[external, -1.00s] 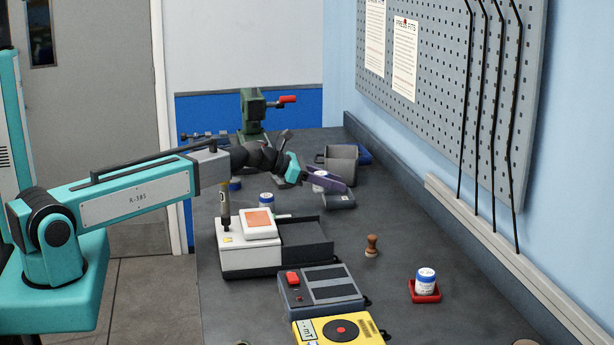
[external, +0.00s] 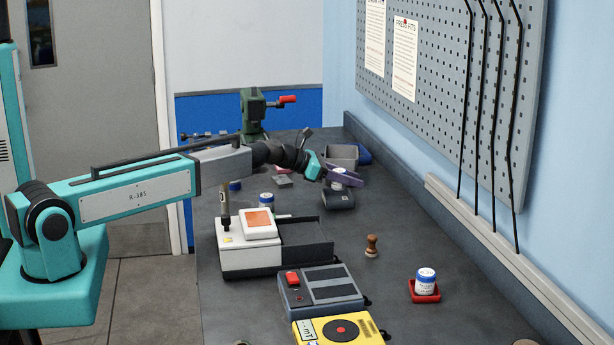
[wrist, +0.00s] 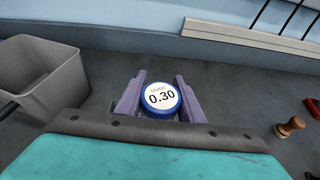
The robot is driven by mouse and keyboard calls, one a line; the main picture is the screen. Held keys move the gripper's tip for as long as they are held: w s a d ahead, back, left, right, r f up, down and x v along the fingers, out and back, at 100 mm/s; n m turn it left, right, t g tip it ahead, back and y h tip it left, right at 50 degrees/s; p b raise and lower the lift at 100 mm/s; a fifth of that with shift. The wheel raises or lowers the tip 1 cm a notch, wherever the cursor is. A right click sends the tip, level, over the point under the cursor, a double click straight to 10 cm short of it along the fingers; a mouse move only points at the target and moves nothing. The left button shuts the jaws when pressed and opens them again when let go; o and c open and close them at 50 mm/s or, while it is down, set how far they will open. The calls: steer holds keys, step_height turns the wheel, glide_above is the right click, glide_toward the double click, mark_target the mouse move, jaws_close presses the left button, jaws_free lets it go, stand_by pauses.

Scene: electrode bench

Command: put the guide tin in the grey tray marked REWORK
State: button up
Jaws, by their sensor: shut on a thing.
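The guide tin (wrist: 160,98) has a blue rim and a white top reading "GUIDE 0.30" in the wrist view. My gripper (wrist: 160,92) is shut on it, with one purple finger on either side. In the external view, my gripper (external: 342,176) holds the tin (external: 338,171) above or behind a small dark grey block-like object (external: 339,198); the gap between them cannot be judged. A grey open container (wrist: 36,78) stands to the left in the wrist view, and behind the gripper in the external view (external: 343,152). No REWORK mark is readable.
A white instrument (external: 250,262) with a dark open tray (external: 306,245) stands nearer the camera.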

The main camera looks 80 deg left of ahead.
steer(key=shift+w, duration=0.1)
steer(key=shift+w+a, duration=0.15)
steer(key=shift+w, duration=0.1)
steer(key=shift+w+f, duration=0.1)
steer(key=shift+f, duration=0.15)
steer(key=shift+f+p, duration=0.6)
steer(key=shift+f, duration=0.95)
steer(key=o, duration=1.1)
steer(key=shift+s, duration=0.2)
steer(key=shift+b+v, duration=1.2)
steer(key=shift+v, duration=4.7)
